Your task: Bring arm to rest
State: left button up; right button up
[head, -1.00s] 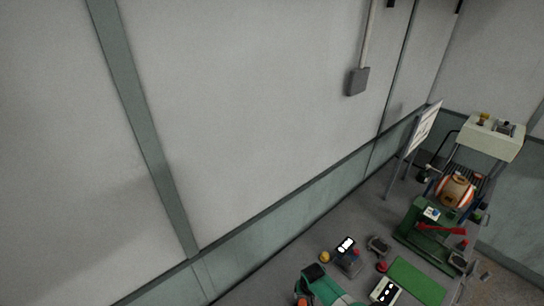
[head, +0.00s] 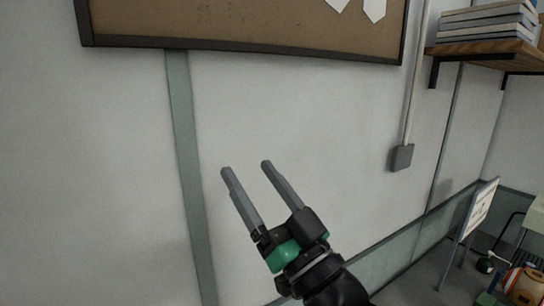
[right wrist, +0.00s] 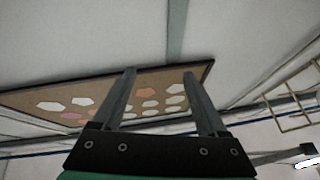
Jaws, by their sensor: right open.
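My right gripper (head: 248,178) is raised in front of the bare wall in the head view, its two grey fingers pointing up and to the left. The fingers are apart with nothing between them. In the right wrist view the same gripper (right wrist: 160,75) shows two spread fingers, with a cork board (right wrist: 55,100) behind them. My left gripper is in neither view.
A cork board (head: 245,30) hangs on the wall above. A shelf with books (head: 485,25) is at the upper right. A grey wall box (head: 402,157) and a standing sign (head: 480,210) are at the right. The wall (head: 130,170) left of the gripper is clear.

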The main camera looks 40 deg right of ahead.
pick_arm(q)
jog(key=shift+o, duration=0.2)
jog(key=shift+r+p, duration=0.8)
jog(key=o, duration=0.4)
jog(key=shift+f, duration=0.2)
pick_arm(e)
jog(key=s+a+r+n+t+y, duration=0.3)
jog(key=s+a+r, duration=0.2)
jog(key=s+r, duration=0.4)
jog(key=shift+s+a+y, duration=0.15)
jog(key=shift+s+y, duration=0.15)
jog(key=shift+s, duration=0.1)
